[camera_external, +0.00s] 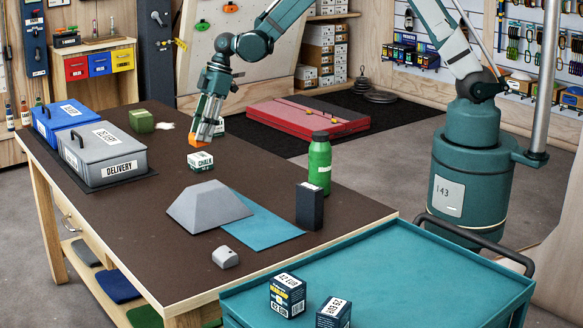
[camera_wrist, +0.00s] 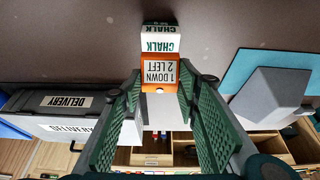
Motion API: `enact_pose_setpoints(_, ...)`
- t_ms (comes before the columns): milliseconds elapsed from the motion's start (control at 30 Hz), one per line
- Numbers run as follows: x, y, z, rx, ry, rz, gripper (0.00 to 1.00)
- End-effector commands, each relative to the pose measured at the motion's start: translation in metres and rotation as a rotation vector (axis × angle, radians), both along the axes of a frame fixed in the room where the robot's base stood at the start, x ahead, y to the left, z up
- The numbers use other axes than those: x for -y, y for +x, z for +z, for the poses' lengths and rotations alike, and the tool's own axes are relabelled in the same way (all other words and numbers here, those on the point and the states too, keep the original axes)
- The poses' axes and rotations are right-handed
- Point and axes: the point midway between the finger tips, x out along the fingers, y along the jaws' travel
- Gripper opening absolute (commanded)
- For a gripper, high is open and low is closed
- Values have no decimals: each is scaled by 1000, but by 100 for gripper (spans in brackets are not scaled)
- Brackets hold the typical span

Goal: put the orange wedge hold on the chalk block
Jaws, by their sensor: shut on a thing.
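The orange wedge hold (camera_external: 198,141) is between the fingertips of my gripper (camera_external: 204,132), above the table. In the wrist view the hold (camera_wrist: 158,86) shows a white label reading "1 DOWN 2 LEFT", and the green-padded fingers of my gripper (camera_wrist: 160,77) close on its two sides. The chalk block (camera_external: 201,162), a small white and dark green box lettered CHALK, stands on the table just below the hold in the external view. The block (camera_wrist: 161,42) is just beyond the hold in the wrist view. A small gap seems to separate them.
A grey DELIVERY box (camera_external: 107,160) and a blue box (camera_external: 64,118) stand at the left. A grey wedge block (camera_external: 208,205), teal sheet (camera_external: 262,222), green bottle (camera_external: 319,165) and black box (camera_external: 309,208) stand nearer the front right. Bare brown tabletop surrounds the chalk block.

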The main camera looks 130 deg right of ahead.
Motion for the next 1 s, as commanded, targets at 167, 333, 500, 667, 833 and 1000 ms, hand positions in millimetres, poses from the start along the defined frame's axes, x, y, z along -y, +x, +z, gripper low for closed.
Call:
enact_pose_setpoints(167, 0, 0, -3, 0, 0, 0, 20)
enact_pose_setpoints(333, 0, 0, -19, 0, 0, 0, 20)
enact_pose_setpoints(500, 0, 0, -35, 0, 0, 0, 20)
enact_pose_setpoints(667, 0, 0, -38, 0, 0, 0, 20)
enact_pose_setpoints(833, 0, 0, -38, 0, 0, 0, 20)
enact_pose_setpoints(1000, 0, 0, -41, 0, 0, 0, 20)
